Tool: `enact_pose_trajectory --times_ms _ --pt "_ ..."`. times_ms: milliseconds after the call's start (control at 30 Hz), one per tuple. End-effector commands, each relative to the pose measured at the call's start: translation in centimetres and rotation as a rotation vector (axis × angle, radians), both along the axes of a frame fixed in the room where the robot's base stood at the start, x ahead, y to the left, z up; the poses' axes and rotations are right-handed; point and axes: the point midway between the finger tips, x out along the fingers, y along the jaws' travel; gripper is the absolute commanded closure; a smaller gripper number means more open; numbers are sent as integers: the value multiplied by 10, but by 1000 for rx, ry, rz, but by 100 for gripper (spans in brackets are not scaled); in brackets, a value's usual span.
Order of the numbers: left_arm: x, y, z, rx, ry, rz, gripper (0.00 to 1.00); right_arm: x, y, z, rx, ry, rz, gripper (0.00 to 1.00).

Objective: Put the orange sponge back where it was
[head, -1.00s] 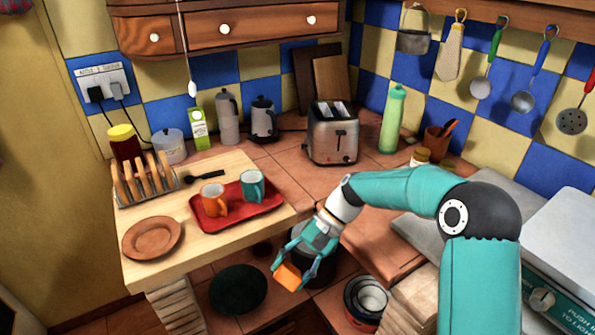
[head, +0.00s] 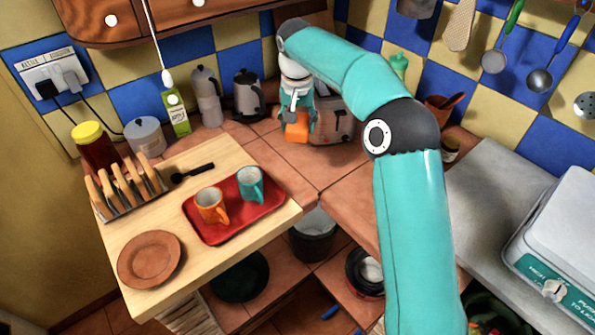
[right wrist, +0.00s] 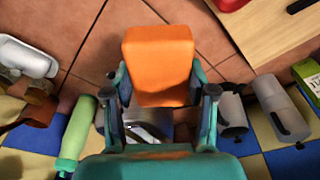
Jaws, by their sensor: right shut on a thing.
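The orange sponge (head: 297,126) is in my right gripper (head: 296,108), in front of the toaster (head: 333,122) at the back of the tiled counter. In the right wrist view the sponge (right wrist: 158,65) sits between the two fingers of my right gripper (right wrist: 160,88), which are shut on its sides. The tiled counter shows beyond it. I cannot tell whether the sponge touches the counter. My right arm hides part of the toaster. My left gripper is not in view.
A kettle (head: 248,96) and a moka pot (head: 207,97) stand left of the toaster. A green bottle (right wrist: 75,135) stands on its other side. A red tray (head: 227,228) with two mugs lies on the wooden board (head: 150,295). The counter's front middle is clear.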

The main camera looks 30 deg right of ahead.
Motion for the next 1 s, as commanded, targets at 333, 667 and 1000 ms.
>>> enact_pose_trajectory --times_ms 333,667,1000 --pt "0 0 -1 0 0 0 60 -3 -3 -93 3 7 -5 72" --pt "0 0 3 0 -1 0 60 -2 -4 -132 2 1 -6 72" --pt "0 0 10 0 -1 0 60 -3 -4 -171 2 2 -6 72"
